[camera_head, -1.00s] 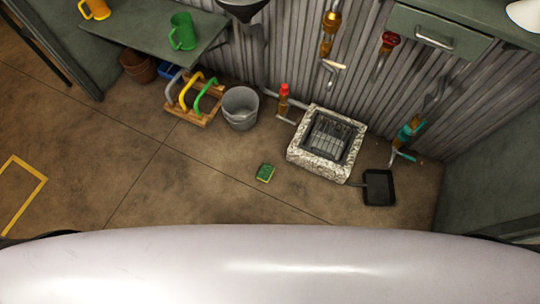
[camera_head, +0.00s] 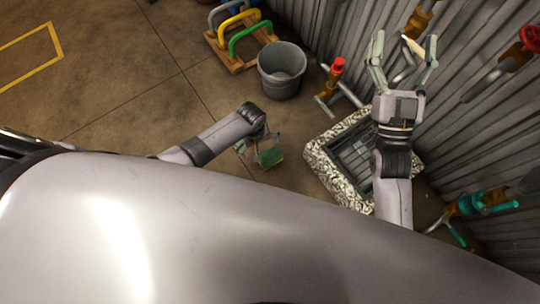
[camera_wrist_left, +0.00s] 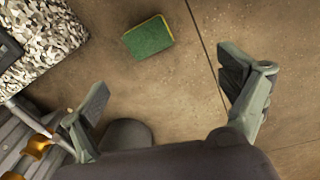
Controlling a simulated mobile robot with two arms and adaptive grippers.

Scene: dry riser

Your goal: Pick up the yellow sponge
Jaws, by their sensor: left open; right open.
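The sponge (camera_head: 271,157) lies on the brown concrete floor, left of the stone-rimmed drain; it shows a green top, and in the left wrist view the sponge (camera_wrist_left: 149,38) also shows a thin yellow edge. My left gripper (camera_head: 256,150) is at the sponge in the head view, pointing down, partly hidden by its own wrist. In the left wrist view its two fingers (camera_wrist_left: 170,92) are wide apart and empty, with the sponge beyond them, apart from both. My right gripper (camera_head: 404,62) is open and empty, raised above the drain near the corrugated wall.
The stone drain basin (camera_head: 327,165) with a grate is right of the sponge. A grey bucket (camera_head: 281,72), a red-topped pipe (camera_head: 337,68) and a wooden rack (camera_head: 237,62) with coloured handles stand behind. Pipes with valves line the wall. The floor at left is clear.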

